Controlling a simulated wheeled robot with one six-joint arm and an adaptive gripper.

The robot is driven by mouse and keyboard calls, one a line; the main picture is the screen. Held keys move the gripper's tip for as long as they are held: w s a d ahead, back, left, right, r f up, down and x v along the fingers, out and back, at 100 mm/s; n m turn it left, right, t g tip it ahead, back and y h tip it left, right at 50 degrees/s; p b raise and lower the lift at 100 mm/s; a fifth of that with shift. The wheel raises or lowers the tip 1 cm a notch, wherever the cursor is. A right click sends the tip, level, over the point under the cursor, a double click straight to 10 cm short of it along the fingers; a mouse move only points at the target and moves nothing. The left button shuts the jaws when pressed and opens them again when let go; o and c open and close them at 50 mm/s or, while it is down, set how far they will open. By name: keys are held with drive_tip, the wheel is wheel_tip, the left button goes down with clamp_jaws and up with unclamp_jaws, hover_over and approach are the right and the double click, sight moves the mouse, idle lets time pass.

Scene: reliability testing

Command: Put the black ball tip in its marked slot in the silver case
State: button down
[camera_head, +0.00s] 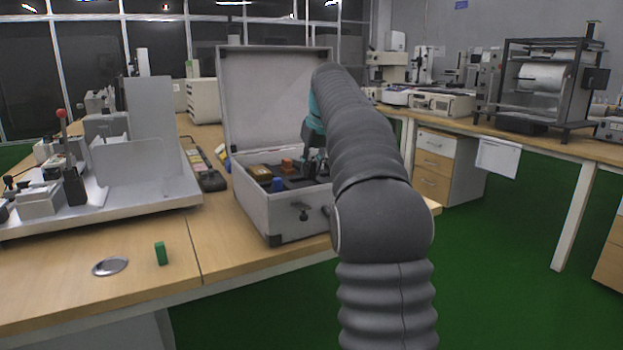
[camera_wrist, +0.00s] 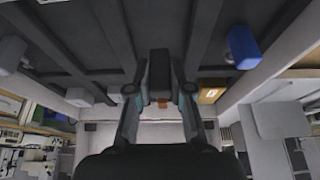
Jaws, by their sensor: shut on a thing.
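The silver case (camera_head: 285,219) stands open on the wooden table, its lid (camera_head: 262,100) raised at the back. Its dark inside is split by dividers and fills the upper part of the wrist view (camera_wrist: 110,45). My gripper (camera_wrist: 160,75) is inside the case's opening, shut on a black piece (camera_wrist: 159,68) that shows between its two fingers. I take this piece for the black ball tip; its lower end and the marked slot under it cannot be made out. In the head view my arm hides most of the gripper.
The case also holds a blue piece (camera_head: 278,184), a brass-coloured block (camera_head: 260,172) and an orange piece (camera_head: 287,164). A metal test stand (camera_head: 150,192) is left of the case.

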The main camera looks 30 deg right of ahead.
drive_tip(key=shift+f, duration=1.3)
drive_tip(key=shift+f+b, duration=0.15)
drive_tip(key=shift+b, duration=0.15)
drive_tip(key=c, duration=1.3)
unclamp_jaws()
drive_tip(key=shift+c, duration=0.2)
drive_tip(key=p+v, duration=0.1)
drive_tip(key=v, duration=1.1)
drive_tip(key=s+a, duration=0.6)
drive_tip(key=a, duration=0.1)
drive_tip(key=s+a+f, duration=0.4)
drive_tip(key=s+f, duration=0.4)
drive_tip(key=s, duration=0.1)
drive_tip(key=s+a+f, duration=0.4)
drive_tip(key=s+f, duration=0.5)
drive_tip(key=s+a+f+t, duration=0.1)
drive_tip(key=s+a+f, duration=0.3)
drive_tip(key=s+f, duration=0.5)
drive_tip(key=shift+a, duration=0.25)
